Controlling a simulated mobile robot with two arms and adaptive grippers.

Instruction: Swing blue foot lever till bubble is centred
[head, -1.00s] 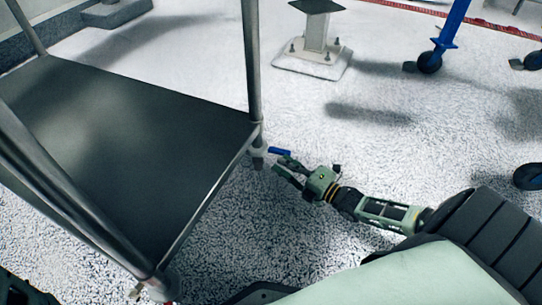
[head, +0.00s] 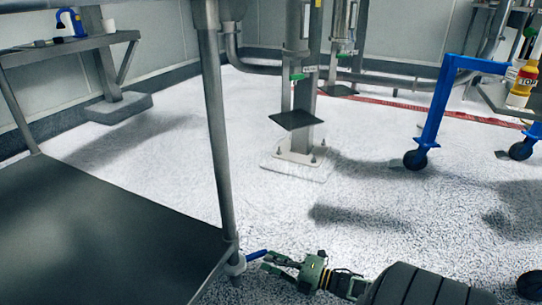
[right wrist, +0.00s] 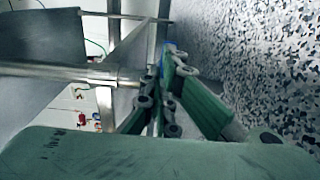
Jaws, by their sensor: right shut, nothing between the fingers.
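The blue foot lever (head: 257,254) sticks out to the right at the foot of the steel table leg (head: 222,160), low over the floor. My right gripper (head: 268,262) is just right of the lever, low to the floor; it is shut and holds nothing. Its fingertips are very close to the lever, and I cannot tell whether they touch. In the right wrist view the gripper (right wrist: 163,78) points toward a small blue patch of the lever (right wrist: 170,50), mostly hidden behind the fingers. No bubble level is visible. My left gripper is out of view.
The table's dark lower shelf (head: 100,235) fills the lower left. A pedestal (head: 298,150) with a wide base plate stands behind. A blue wheeled frame (head: 432,115) stands at the right. Open speckled floor lies between them.

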